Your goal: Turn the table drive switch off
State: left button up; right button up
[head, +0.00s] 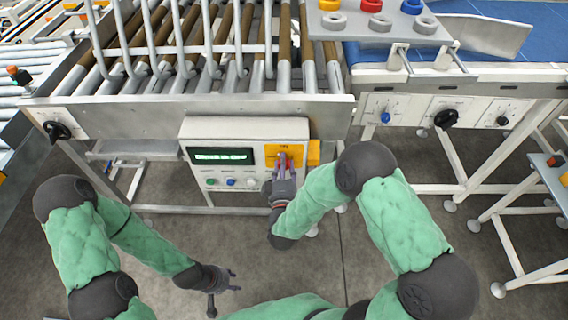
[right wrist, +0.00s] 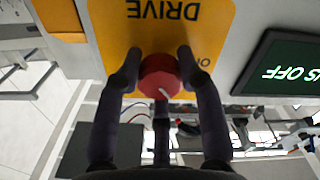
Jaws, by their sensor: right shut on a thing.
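The table drive switch is a red round knob with a white pointer line on a yellow plate (head: 286,150) at the right of the white control box (head: 244,130). In the right wrist view the knob (right wrist: 160,76) shows up close, below upside-down lettering that reads DRIVE. My right gripper (head: 284,168) is shut on the knob, with a dark finger on each side of it. It hides much of the knob in the head view. My left gripper (head: 231,279) is empty and open, low over the floor, away from the box.
A lit display (head: 222,156) on the box shows green text; the right wrist view shows "S OFF" on it (right wrist: 290,74). Small buttons sit below the display. A roller conveyor (head: 200,104) stands behind the box, and a blue belt conveyor with knobs is at right.

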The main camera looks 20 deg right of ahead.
jog(key=n, duration=0.2)
jog(key=n+p, duration=0.1)
jog(key=n, duration=0.2)
jog(key=shift+w+r+n, duration=0.1)
jog(key=shift+r+n, duration=0.1)
jog(key=shift+n, duration=0.1)
jog(key=n+p, duration=0.1)
jog(key=n, duration=0.4)
jog(key=shift+a+f, duration=0.1)
jog(key=shift+n, duration=0.3)
jog(key=o, duration=1.2)
jog(key=shift+a+f, duration=0.1)
jog(key=shift+c, duration=0.2)
jog(key=v, duration=1.2)
